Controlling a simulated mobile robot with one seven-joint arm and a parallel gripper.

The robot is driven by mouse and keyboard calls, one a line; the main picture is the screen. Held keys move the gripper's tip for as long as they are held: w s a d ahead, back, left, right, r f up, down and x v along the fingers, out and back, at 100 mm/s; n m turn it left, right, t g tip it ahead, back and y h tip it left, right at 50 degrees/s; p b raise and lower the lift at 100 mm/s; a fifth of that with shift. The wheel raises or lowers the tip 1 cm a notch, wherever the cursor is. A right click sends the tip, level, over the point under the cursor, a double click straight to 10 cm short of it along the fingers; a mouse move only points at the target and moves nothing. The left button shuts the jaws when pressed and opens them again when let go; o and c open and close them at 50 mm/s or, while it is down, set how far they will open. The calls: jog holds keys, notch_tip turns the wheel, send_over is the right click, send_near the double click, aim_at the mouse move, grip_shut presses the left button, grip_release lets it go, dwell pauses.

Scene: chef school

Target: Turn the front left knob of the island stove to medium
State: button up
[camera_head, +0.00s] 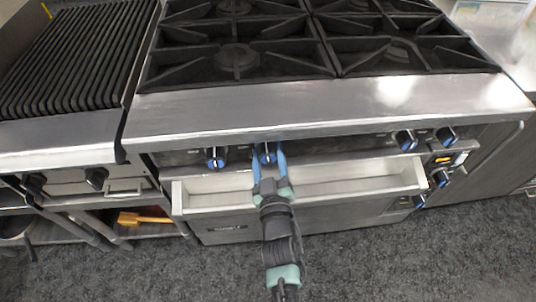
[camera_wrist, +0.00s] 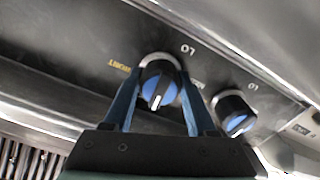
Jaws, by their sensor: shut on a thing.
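The island stove (camera_head: 330,100) has a row of black knobs with blue faces along its front panel. My gripper (camera_head: 269,163) reaches up to the second knob from the left (camera_head: 267,152). In the wrist view this knob (camera_wrist: 160,84) sits between my two blue fingers, shut on its sides. Its white pointer line points toward the bottom of the wrist view. The markings "LO" and an orange "FRONT" show beside it. The leftmost knob (camera_head: 215,158) is free; a neighbouring knob (camera_wrist: 235,113) also shows in the wrist view.
An open, pale drawer (camera_head: 350,183) sticks out below the knobs, with my gripper above it. More knobs (camera_head: 406,140) are at the right. Black burner grates (camera_head: 235,58) cover the top. A ribbed grill (camera_head: 75,60) stands at the left. Grey carpet (camera_head: 370,255) is clear in front.

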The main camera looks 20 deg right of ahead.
jog(key=n+b, duration=0.1)
jog(key=n, duration=0.4)
jog(key=n+b, duration=0.1)
jog(key=n, duration=0.3)
jog(key=shift+n, duration=0.4)
jog(key=n, duration=0.8)
jog(key=shift+n+b, duration=0.3)
jog(key=shift+b, duration=0.05)
jog(key=o, duration=1.4)
jog(key=shift+c, duration=0.2)
